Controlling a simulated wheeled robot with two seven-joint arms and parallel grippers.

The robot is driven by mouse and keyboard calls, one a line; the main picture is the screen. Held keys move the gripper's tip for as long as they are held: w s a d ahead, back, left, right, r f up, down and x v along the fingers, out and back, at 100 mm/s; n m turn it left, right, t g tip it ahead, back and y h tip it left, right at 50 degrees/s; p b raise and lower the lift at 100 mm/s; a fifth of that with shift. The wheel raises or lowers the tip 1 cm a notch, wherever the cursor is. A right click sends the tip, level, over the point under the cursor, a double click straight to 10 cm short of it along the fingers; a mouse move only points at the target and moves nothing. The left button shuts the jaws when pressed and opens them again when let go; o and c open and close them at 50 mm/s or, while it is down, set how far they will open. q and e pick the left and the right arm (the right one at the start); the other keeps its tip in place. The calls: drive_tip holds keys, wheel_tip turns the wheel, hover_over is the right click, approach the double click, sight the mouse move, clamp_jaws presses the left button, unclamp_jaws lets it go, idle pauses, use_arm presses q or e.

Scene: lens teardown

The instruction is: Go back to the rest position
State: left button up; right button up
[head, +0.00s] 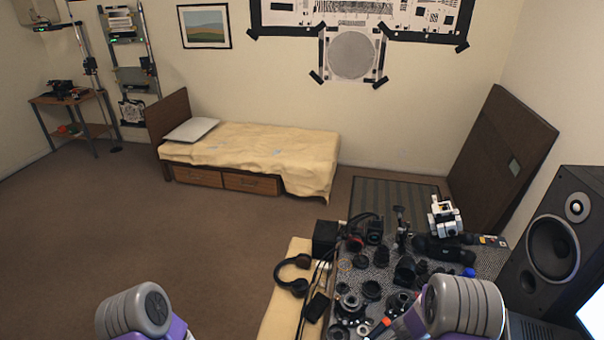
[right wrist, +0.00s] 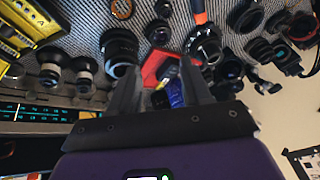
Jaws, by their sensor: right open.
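My right gripper (right wrist: 160,78) is open in the right wrist view, its two dark fingers spread apart. Nothing is clearly held between them. A red thing (right wrist: 160,66) and a blue thing (right wrist: 176,94) show in the gap, and I cannot tell how far beyond the fingers they lie. In the head view, only grey and purple links of my two arms show at the bottom edge. My left gripper is out of view, and the right fingers do not show in the head view.
A table with a grey textured mat (head: 385,275) at lower right is crowded with lens parts. Headphones (head: 293,275) lie at its left edge. A black speaker (head: 553,245) stands at right. A bed (head: 255,150) is at the back. The brown floor (head: 190,235) at left is clear.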

drive_tip(key=s+a+f+n+g+y, duration=0.1)
drive_tip(key=s+a+f+n+y, duration=0.15)
drive_tip(key=s+a, duration=0.45)
drive_tip(key=s+a+f+n+g+y, duration=0.1)
drive_tip(key=s+a+f+n+y, duration=0.1)
drive_tip(key=s+a+n, duration=0.35)
drive_tip(key=s+a+f+n+g+y, duration=0.1)
drive_tip(key=s+a+f+n+y, duration=0.15)
drive_tip(key=s+a, duration=0.65)
use_arm(q)
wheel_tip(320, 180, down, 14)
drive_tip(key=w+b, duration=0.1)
drive_tip(key=b, duration=1.2)
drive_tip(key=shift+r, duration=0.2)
use_arm(e)
wheel_tip(320, 180, down, 13)
drive_tip(key=w, duration=0.2)
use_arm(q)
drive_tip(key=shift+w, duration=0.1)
use_arm(e)
drive_tip(key=shift+m, duration=0.25)
